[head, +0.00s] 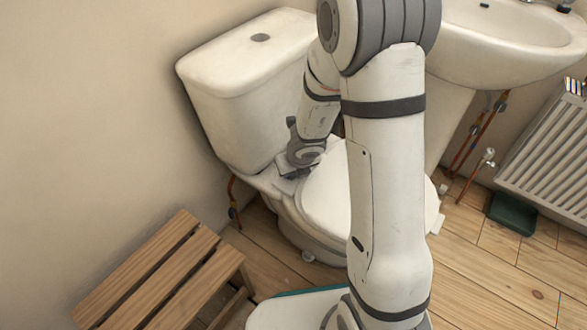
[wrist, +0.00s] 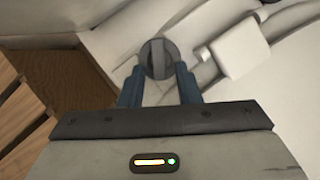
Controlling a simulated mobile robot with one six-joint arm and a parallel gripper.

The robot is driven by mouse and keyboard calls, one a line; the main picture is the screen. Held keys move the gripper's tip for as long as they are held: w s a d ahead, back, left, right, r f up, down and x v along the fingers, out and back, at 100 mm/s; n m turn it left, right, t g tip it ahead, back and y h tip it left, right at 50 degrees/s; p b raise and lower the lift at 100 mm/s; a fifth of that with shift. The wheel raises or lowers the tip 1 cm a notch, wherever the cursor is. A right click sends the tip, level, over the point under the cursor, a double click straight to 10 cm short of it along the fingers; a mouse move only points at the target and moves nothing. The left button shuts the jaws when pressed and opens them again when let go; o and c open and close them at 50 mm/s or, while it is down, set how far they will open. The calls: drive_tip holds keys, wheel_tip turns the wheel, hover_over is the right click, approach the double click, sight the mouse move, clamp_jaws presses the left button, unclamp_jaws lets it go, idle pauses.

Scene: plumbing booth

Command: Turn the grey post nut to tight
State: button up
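In the wrist view the grey post nut (wrist: 157,58) is a round dark grey disc with a raised bar across its middle, at top centre. My gripper (wrist: 159,72) has two blue fingers, spread apart, their tips at the left and right lower edges of the nut. I cannot tell whether they press on it or only flank it. In the head view my gripper (head: 300,160) is low over the back of the toilet seat, in front of the cistern. The nut cannot be made out there.
The toilet's cistern (head: 240,85) stands behind my gripper, and the toilet seat lid (head: 330,195) is to its right. A slatted wooden stool (head: 165,275) is at lower left. A basin (head: 500,45), radiator (head: 550,160) and green tray (head: 512,213) are at right.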

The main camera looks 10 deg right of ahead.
drive_tip(key=shift+o, duration=0.2)
drive_tip(key=p+v, duration=0.5)
drive_tip(key=v, duration=0.2)
drive_tip(key=shift+r+p, duration=0.3)
drive_tip(key=shift+r, duration=0.05)
drive_tip(key=shift+s+r, duration=0.1)
drive_tip(key=shift+s, duration=0.05)
